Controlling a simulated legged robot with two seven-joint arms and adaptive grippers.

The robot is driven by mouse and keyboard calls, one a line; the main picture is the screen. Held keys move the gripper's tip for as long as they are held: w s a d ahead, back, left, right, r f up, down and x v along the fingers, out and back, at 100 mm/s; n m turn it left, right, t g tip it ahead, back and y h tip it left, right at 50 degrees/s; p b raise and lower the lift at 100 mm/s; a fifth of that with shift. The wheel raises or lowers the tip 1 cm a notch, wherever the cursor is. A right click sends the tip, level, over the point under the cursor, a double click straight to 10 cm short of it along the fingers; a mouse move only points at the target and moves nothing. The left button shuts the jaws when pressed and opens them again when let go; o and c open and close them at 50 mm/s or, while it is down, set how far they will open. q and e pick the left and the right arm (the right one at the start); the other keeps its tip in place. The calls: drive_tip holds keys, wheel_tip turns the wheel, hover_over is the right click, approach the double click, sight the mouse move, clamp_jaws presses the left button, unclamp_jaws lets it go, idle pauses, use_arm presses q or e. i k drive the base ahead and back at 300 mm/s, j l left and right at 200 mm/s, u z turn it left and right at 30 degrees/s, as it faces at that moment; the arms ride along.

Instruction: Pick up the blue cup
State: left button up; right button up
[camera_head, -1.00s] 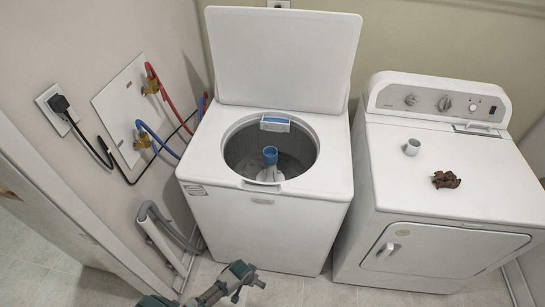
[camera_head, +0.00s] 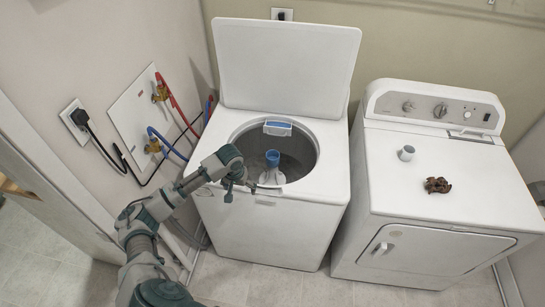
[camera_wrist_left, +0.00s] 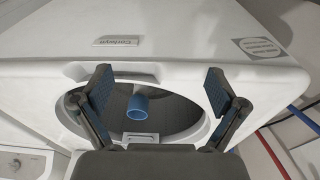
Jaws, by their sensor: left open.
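The blue cup (camera_head: 272,157) stands on top of the white agitator (camera_head: 271,177) in the middle of the washer's open tub. The cup (camera_wrist_left: 137,108) also shows in the left wrist view, between the two fingers and beyond them. My left gripper (camera_head: 241,190) is at the front left of the tub opening. Its fingers are spread wide and hold nothing, and it is apart from the cup. In the left wrist view my left gripper (camera_wrist_left: 160,86) shows both fingers over the opening. My right gripper is not in view.
The washer's lid (camera_head: 288,65) stands open at the back. A dryer (camera_head: 440,210) on the right bears a small greyish cup (camera_head: 407,153) and a crumpled brown item (camera_head: 437,185). Hoses (camera_head: 165,140) and a black plug (camera_head: 80,117) are on the left wall.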

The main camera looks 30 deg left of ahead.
sight(272, 156)
drive_tip(key=i, duration=0.95)
